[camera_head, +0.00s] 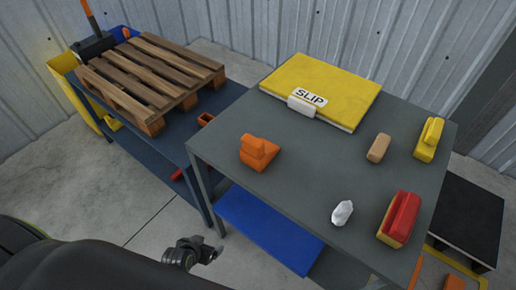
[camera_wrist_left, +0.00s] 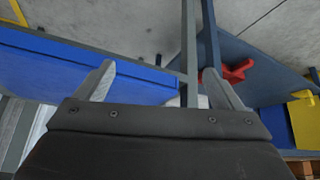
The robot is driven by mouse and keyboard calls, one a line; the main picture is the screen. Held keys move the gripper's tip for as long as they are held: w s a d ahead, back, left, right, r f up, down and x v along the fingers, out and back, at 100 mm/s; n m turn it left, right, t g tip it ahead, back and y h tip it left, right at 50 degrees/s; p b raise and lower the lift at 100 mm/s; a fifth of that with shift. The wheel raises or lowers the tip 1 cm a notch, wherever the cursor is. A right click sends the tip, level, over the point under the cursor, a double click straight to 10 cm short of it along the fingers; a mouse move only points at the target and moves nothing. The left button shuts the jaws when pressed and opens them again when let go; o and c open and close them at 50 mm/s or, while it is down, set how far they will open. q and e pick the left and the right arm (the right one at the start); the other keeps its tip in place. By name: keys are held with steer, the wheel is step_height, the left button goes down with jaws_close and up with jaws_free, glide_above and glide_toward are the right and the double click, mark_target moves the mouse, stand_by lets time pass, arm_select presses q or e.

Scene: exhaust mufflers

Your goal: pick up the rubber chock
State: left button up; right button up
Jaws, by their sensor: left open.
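An orange wedge-shaped block (camera_head: 258,153), which looks like the rubber chock, sits on the left part of the grey table (camera_head: 300,160) in the head view. My left gripper (camera_head: 206,252) is below and left of it in the picture, beside the table's left side and apart from the wedge. In the left wrist view the two fingers of my left gripper (camera_wrist_left: 158,72) are spread wide with nothing held between them. The wedge does not show in the wrist view. I cannot make out my right gripper.
A yellow binder marked SLIP (camera_head: 330,92), a tan block (camera_head: 379,148), a yellow block (camera_head: 429,139), a white lump (camera_head: 342,213) and a red-yellow block (camera_head: 398,219) are on the table. A wooden pallet (camera_head: 150,75) lies on the blue bench (camera_head: 165,140). Table legs stand near my left gripper.

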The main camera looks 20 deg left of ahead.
arm_select(q)
steer(key=w+d+r+t, duration=0.2)
steer(key=w+r, duration=0.3)
steer(key=r, duration=0.5)
steer(key=m+t+h, duration=0.4)
steer(key=t, duration=0.1)
glide_toward(249, 155)
steer(key=v, duration=0.4)
steer(key=x, duration=1.1)
steer(key=shift+w+d+b, duration=0.2)
steer(key=shift+w+b, duration=0.15)
steer(key=shift+p+x, duration=0.3)
steer(key=shift+x, duration=2.55)
arm_select(e)
steer(key=shift+s+a+f, duration=0.1)
steer(key=shift+s+a, duration=0.35)
steer(key=shift+a, duration=0.25)
arm_select(q)
steer(key=shift+c, duration=0.4)
steer(key=shift+r, duration=0.1)
steer(key=c, duration=1.2)
arm_select(e)
steer(key=shift+d, duration=0.1)
